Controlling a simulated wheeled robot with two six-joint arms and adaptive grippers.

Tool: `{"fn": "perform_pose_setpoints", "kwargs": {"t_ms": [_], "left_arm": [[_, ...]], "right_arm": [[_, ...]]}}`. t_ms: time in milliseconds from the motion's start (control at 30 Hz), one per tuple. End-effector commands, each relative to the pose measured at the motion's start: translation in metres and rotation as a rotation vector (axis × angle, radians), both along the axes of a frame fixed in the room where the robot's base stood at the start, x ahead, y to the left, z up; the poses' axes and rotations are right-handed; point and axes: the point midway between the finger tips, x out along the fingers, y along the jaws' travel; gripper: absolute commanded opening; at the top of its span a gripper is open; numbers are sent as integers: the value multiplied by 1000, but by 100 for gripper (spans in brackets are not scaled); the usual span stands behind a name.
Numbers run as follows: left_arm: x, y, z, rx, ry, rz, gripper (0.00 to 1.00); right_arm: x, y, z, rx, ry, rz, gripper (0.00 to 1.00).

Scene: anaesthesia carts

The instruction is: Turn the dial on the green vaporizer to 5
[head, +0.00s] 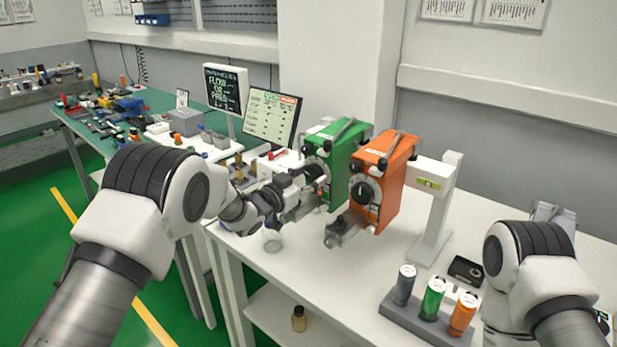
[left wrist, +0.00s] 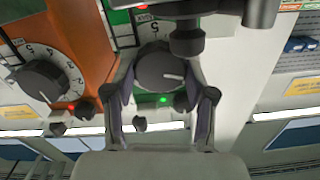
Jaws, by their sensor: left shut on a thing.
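A white mark on the dial points to the right and slightly down in that view. Most of the scale is hidden, so I cannot read the setting. My right arm enters at the lower right; its gripper is out of view.
The orange vaporizer (head: 381,178) stands close on the right, its own dial (left wrist: 40,82) near my fingers. A white stand (head: 437,205) and a rack (head: 412,318) with three capped bottles are further right. A tilted chart screen (head: 270,117) stands behind left.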

Motion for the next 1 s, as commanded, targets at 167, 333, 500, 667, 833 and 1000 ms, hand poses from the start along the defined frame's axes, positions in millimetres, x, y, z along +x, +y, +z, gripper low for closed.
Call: {"fn": "perform_pose_setpoints", "kwargs": {"t_ms": [167,333,500,667,833,1000], "left_arm": [[0,0,1,-40,29,-2,20],[0,0,1,-115,83,-5,20],[0,0,1,-217,158,-11,20],[0,0,2,-314,227,-17,20],[0,0,1,-400,291,-22,20],[0,0,0,-459,335,-25,20]], "right_arm": [[0,0,2,0,0,0,40],[0,0,6,0,0,0,40],[0,0,11,0,0,0,40],[0,0,16,0,0,0,40],[0,0,19,0,0,0,40],[0,0,22,0,0,0,40]]}}
